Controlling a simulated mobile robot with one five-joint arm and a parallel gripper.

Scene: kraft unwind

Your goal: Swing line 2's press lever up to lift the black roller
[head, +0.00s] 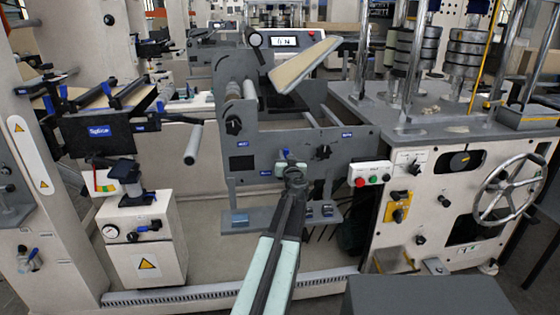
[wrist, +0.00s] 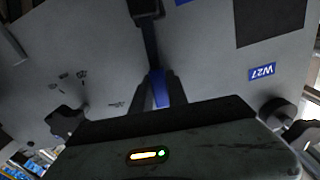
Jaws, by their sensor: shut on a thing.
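My gripper (head: 291,168) is in front of the grey side plate (head: 262,140) of the unwind stand, at the middle of the head view. In the wrist view its two dark fingers (wrist: 160,92) are shut on the blue grip of the press lever (wrist: 158,88). The lever's black bar (wrist: 146,28) runs from the grip toward the top of the picture. In the head view, my gripper mostly hides the lever. I cannot pick out the black roller with certainty in either view.
A black knob (head: 323,152) sits on the plate right of my gripper. A control box with red and green buttons (head: 369,174) is further right, near a handwheel (head: 508,188). A blue W27 label (wrist: 262,71) shows in the wrist view. A pale roller (head: 194,144) sticks out at left.

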